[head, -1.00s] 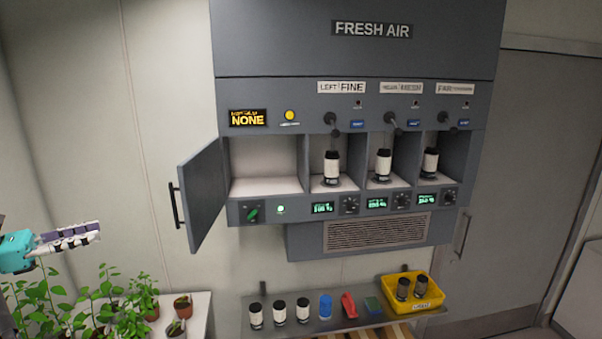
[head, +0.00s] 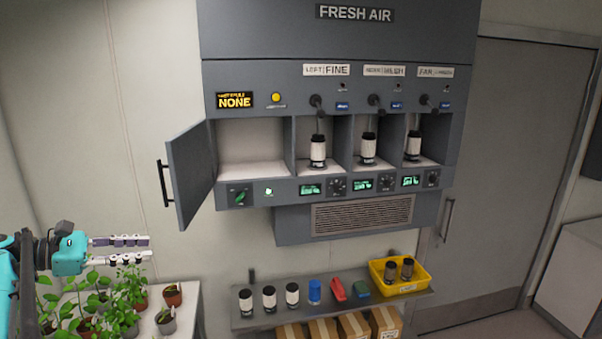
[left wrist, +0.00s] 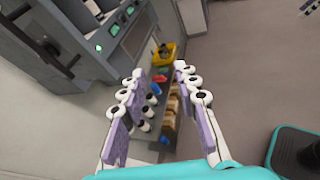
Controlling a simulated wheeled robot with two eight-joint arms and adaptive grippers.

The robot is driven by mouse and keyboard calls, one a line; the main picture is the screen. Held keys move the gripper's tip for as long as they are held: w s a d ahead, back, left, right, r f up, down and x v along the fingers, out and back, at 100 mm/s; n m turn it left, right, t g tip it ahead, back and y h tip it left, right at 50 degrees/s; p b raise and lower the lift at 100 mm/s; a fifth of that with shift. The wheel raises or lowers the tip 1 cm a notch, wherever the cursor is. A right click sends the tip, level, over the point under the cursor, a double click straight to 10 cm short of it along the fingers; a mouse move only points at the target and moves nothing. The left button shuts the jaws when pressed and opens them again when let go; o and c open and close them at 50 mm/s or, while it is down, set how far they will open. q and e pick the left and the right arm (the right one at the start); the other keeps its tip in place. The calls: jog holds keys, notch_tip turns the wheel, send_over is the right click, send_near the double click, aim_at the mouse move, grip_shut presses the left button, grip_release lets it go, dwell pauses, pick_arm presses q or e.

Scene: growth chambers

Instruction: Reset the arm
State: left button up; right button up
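My left gripper (head: 148,247) is at the left of the head view, above the potted plants and left of the grey cabinet. Its two fingers are apart with nothing between them. In the left wrist view the left gripper (left wrist: 157,75) also shows spread and empty, with the shelf below and beyond it. My right gripper does not clearly show in either view.
A grey fresh air cabinet (head: 340,45) has its left door (head: 190,172) swung open. Three bays hold black-and-white canisters (head: 318,150). Below, a shelf (head: 340,308) carries several canisters, a blue can (head: 314,291) and a yellow bin (head: 425,283). Potted plants (head: 130,290) stand at lower left.

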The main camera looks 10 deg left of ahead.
pick_arm(q)
jog(key=s+d+f+m+g+y+b, duration=0.2)
jog(key=d+f+m+b, duration=0.35)
jog(key=d+f, duration=0.6)
jog(key=s+d+f+m+g+y+b, duration=0.15)
jog(key=d+f+m+y+b, duration=0.35)
jog(key=d+f, duration=0.65)
jog(key=s+d+f+m+y+b, duration=0.1)
jog(key=s+f+m+b, duration=0.2)
jog(key=f, duration=0.6)
jog(key=s+d+f+m+y+b, duration=0.1)
jog(key=s+f+m+b, duration=0.3)
jog(key=f, duration=0.5)
jog(key=s+d+f+m+y+b, duration=0.1)
jog(key=s+d+f+m+b, duration=0.1)
jog(key=f+m+b, duration=0.3)
notch_tip(320, 180, down, 4)
jog(key=shift+s+d+r+m+y+b, duration=0.1)
jog(key=shift+s+d+m+y+b, duration=0.25)
jog(key=shift+s+m, duration=0.5)
